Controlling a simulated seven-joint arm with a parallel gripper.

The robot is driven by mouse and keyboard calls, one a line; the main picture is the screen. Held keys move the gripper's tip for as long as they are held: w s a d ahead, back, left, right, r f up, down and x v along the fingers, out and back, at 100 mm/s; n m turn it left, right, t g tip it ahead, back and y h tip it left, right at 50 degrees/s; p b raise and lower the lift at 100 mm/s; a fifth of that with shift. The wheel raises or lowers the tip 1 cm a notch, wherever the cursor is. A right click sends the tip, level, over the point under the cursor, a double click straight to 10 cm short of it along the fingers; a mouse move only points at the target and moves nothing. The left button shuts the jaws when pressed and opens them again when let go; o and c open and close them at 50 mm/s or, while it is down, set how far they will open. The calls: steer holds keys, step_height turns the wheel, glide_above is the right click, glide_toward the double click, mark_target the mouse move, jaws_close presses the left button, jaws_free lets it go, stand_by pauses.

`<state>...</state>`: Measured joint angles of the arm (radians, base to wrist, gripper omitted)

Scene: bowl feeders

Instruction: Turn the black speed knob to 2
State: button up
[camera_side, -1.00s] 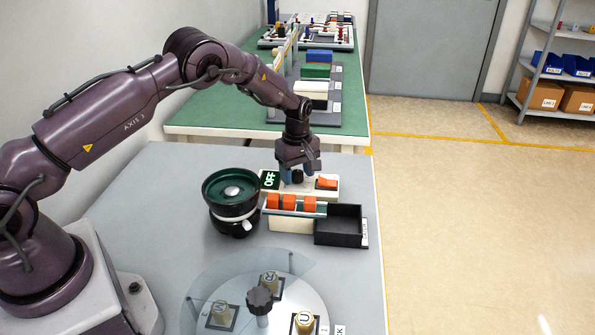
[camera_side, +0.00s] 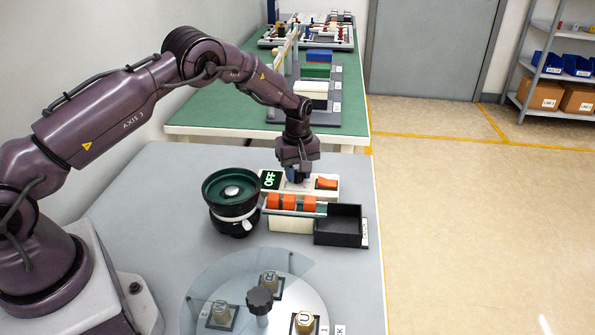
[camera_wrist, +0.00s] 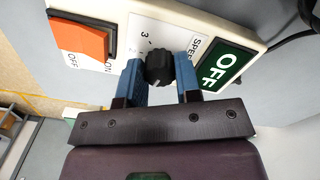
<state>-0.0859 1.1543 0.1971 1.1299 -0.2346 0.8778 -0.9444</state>
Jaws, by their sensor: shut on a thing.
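The black speed knob (camera_wrist: 159,68) sits on a cream control panel (camera_side: 333,193) with a printed dial around it. In the wrist view the number 3 shows beside it, but the knob's pointer setting is not clear. My gripper (camera_wrist: 160,76) is shut on the knob, with one blue finger on each side. In the side view my gripper (camera_side: 297,178) is down at the panel and mostly hides the knob. The display (camera_wrist: 216,68) reads OFF in both views.
An orange rocker switch (camera_wrist: 80,38) marked ON and OFF is on the same panel. A green-topped bowl feeder (camera_side: 228,190) stands to the left. Orange blocks (camera_side: 289,201) sit on a rail in front, with a black tray (camera_side: 340,226) beside it.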

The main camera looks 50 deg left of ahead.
steer(key=m, duration=1.1)
steer(key=shift+m, duration=2.2)
steer(key=o, duration=0.9)
steer(key=shift+o, duration=0.2)
steer(key=shift+r, duration=0.15)
